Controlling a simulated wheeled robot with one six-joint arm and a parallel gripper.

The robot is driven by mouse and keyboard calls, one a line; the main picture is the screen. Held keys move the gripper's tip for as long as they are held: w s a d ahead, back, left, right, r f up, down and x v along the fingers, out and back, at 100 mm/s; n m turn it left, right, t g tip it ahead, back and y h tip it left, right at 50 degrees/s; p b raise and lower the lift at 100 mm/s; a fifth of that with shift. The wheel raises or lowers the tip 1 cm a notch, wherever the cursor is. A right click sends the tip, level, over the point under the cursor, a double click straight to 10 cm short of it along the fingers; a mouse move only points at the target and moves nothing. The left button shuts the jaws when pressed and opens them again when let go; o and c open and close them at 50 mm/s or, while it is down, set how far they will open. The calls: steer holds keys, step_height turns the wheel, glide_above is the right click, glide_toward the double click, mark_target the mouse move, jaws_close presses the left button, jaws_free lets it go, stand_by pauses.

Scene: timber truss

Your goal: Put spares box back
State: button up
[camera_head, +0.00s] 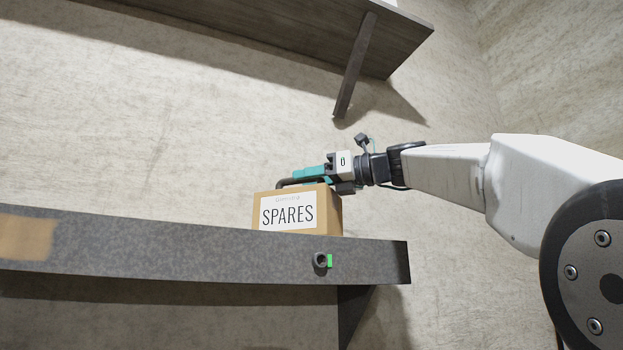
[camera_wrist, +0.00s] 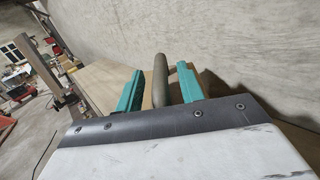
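The spares box (camera_head: 331,209) is a brown cardboard-coloured box with a white label reading "SPARES". It is at the right end of the grey shelf (camera_head: 180,248); its bottom edge is hidden behind the shelf's front. A dark handle (camera_head: 287,183) is on its top. My gripper (camera_head: 309,173) reaches in from the right, just above the box top. In the wrist view, the teal fingers of my gripper (camera_wrist: 160,78) stand apart on both sides of the brown handle (camera_wrist: 160,72), with gaps visible on each side.
A higher dark shelf (camera_head: 270,25) with a slanted bracket (camera_head: 356,65) hangs above. A round dark knob (camera_head: 320,260) with a green mark is on the lower shelf's front. The wall (camera_head: 130,130) is close behind. The shelf left of the box looks clear.

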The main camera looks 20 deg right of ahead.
steer(key=shift+r, duration=0.15)
steer(key=shift+s+d, duration=0.2)
steer(key=shift+d, duration=0.1)
steer(key=v, duration=1.1)
steer(key=shift+s, duration=0.15)
steer(key=shift+d, duration=0.1)
